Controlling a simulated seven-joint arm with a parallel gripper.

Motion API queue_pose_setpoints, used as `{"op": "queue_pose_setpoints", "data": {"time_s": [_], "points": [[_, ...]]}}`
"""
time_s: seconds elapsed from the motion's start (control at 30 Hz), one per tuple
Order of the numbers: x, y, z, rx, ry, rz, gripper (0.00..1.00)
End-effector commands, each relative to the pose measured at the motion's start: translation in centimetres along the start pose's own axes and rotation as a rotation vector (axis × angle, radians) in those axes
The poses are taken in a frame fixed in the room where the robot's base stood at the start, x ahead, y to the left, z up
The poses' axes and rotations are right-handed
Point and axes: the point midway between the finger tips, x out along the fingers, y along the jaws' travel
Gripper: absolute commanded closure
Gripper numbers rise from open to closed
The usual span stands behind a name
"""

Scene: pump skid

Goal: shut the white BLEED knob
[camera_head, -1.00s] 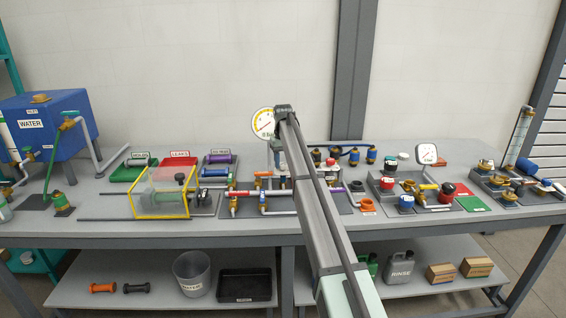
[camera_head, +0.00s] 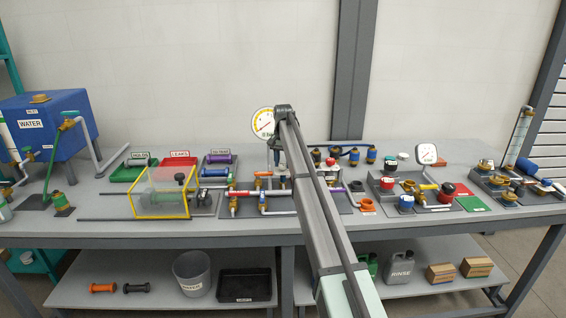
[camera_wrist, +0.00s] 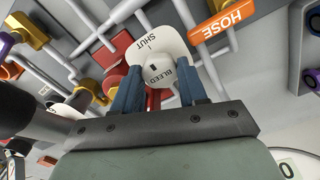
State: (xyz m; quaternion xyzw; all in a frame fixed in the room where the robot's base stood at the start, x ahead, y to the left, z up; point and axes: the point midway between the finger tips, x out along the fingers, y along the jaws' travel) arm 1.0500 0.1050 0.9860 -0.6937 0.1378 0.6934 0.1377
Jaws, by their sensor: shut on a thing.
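The white BLEED knob (camera_wrist: 158,69) is in the middle of the wrist view, with a short dark mark on its face. My gripper (camera_wrist: 161,82) has its two blue fingers on either side of the knob and is shut on it. A white plate marked SHUT (camera_wrist: 155,38) lies just beyond the knob. In the head view my gripper (camera_head: 279,158) points down over the middle pipe panel. The knob cannot be made out there.
An orange HOSE tag (camera_wrist: 221,22) is close to the right of the knob, and a red part (camera_wrist: 117,50) is to its left. A round gauge (camera_head: 263,122) stands behind my gripper. A clear yellow-framed guard (camera_head: 162,196) stands to the left.

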Motion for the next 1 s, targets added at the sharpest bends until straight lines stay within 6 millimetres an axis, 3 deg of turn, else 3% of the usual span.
{"op": "queue_pose_setpoints", "data": {"time_s": [0.5,0.53,0.77,1.0], "points": [[0.02,0.02,0.11,0.017,-0.003,0.001,0.88],[0.02,0.02,0.12,0.017,-0.003,0.001,0.55],[0.02,0.00,0.07,0.016,-0.001,0.000,0.33],[-0.04,-0.01,0.03,0.016,-0.001,0.000,0.33]]}}
